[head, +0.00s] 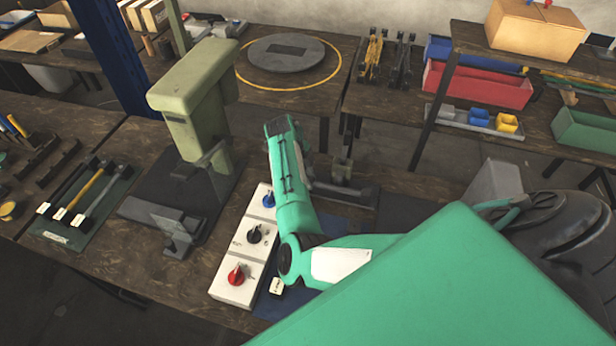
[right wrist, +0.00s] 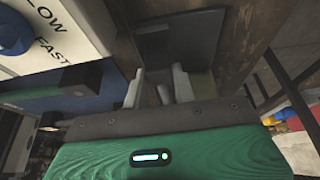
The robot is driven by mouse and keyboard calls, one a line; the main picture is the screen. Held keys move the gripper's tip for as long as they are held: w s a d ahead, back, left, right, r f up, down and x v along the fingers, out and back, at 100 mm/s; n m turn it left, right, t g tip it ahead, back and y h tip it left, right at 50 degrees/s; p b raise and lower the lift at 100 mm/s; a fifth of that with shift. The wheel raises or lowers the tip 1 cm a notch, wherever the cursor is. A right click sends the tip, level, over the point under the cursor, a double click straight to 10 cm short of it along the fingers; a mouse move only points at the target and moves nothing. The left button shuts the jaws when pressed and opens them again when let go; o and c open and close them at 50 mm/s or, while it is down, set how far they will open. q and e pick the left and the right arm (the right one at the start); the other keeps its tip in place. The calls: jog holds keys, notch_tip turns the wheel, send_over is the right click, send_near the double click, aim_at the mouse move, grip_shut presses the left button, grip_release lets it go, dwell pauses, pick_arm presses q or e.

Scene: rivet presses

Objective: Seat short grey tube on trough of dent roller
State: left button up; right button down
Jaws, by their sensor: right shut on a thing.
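My right gripper (right wrist: 160,88) shows in the right wrist view, its two pale grey fingers close together. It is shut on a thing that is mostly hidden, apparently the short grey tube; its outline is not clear. In the head view my green right forearm covers the fingertips. A dark low fixture (head: 350,192), apparently the dent roller, stands on the bench just right of that forearm, partly hidden. Its trough cannot be made out. A dark grey plate-like part (right wrist: 168,42) lies just beyond the fingers in the wrist view. My left gripper is not in view.
A white control box (head: 245,240) with red, black and blue knobs stands close left of my forearm. A pale green press (head: 195,95) rises further left. A green mat (head: 62,232) with several rods lies at far left. A blue post (head: 108,55) stands behind.

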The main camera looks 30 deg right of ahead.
jog(key=c, duration=1.1)
grip_release()
jog(key=shift+o, duration=0.2)
jog(key=shift+f, duration=0.1)
jog(key=b+v, duration=0.3)
jog(key=v, duration=1.1)
jog(key=shift+s, duration=0.15)
